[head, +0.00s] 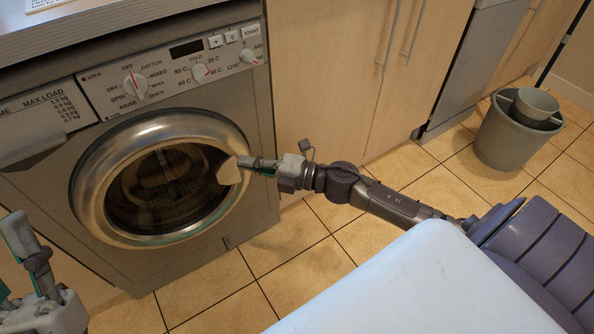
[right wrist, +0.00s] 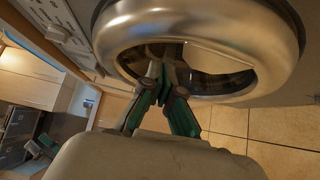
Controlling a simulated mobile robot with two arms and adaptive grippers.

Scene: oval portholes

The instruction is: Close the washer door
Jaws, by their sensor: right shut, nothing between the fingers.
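The washer (head: 180,70) stands at the left of the head view. Its round door, a steel ring (head: 100,178) around dark glass, lies against or very near the washer front; I cannot tell if it is latched. My right gripper (head: 244,164) is shut and empty at the door's right side. A pale patch beside its tips may be a handle or a reflection. In the right wrist view the shut fingertips (right wrist: 163,70) overlap the lower part of the door ring (right wrist: 280,35); contact is unclear. My left gripper (head: 18,250) is at the lower left, fingers apart, away from the door.
Wooden cabinets (head: 335,70) adjoin the washer on the right. A grey bin (head: 505,135) with a smaller pail (head: 535,105) in it stands on the tiled floor (head: 290,260) farther right. A worktop (head: 110,18) is above the washer. Floor in front is clear.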

